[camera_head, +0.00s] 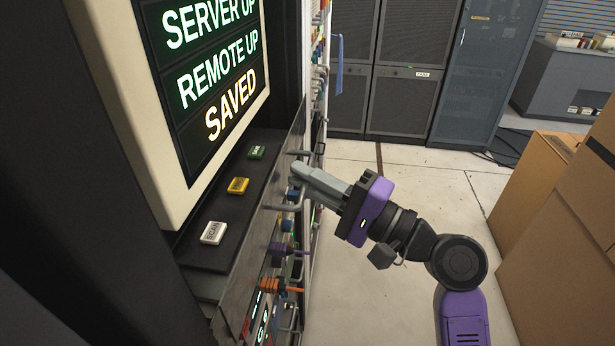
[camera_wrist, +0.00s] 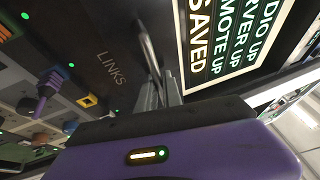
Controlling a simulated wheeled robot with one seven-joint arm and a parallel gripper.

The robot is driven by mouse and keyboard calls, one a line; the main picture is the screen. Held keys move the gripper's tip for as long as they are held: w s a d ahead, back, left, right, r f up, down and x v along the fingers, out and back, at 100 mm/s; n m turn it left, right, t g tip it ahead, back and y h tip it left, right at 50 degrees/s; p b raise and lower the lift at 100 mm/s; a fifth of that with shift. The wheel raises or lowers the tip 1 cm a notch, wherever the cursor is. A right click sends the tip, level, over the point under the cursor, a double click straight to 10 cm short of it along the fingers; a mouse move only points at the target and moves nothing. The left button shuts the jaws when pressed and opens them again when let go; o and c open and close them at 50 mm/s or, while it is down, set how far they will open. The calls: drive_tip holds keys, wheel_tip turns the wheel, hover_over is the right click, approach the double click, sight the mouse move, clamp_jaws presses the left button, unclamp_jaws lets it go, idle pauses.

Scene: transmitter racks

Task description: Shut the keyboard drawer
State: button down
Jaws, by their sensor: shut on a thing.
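The keyboard drawer (camera_head: 222,212) is a dark tray under the screen, with a white SCAN key (camera_head: 214,232), a yellow key (camera_head: 238,186) and a green key (camera_head: 257,152). The tray's top shows between the screen and its metal front. My gripper (camera_head: 298,172) reaches in from the right at this front. Its grey fingers are shut on a bar handle (camera_head: 288,205). In the wrist view the handle (camera_wrist: 150,48) runs between my fingers (camera_wrist: 160,94), beside a dark panel marked LINKS (camera_wrist: 111,70). The fingers hide part of the handle.
The screen (camera_head: 205,75) stands above the tray. Plugs and cables (camera_head: 282,285) stick out of the rack below the drawer front. Cardboard boxes (camera_head: 565,235) stand at the right. Dark cabinets (camera_head: 405,80) stand at the back. The floor (camera_head: 370,290) between rack and boxes is clear.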

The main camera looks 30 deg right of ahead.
sight(283, 178)
drive_tip(key=shift+w+a, duration=0.6)
drive_tip(key=shift+a, duration=0.2)
drive_tip(key=shift+w+a, duration=0.55)
drive_tip(key=shift+a, duration=0.25)
drive_tip(key=c, duration=1.8)
unclamp_jaws()
drive_tip(key=b+v, duration=0.1)
drive_tip(key=v, duration=0.7)
drive_tip(key=shift+b, duration=0.4)
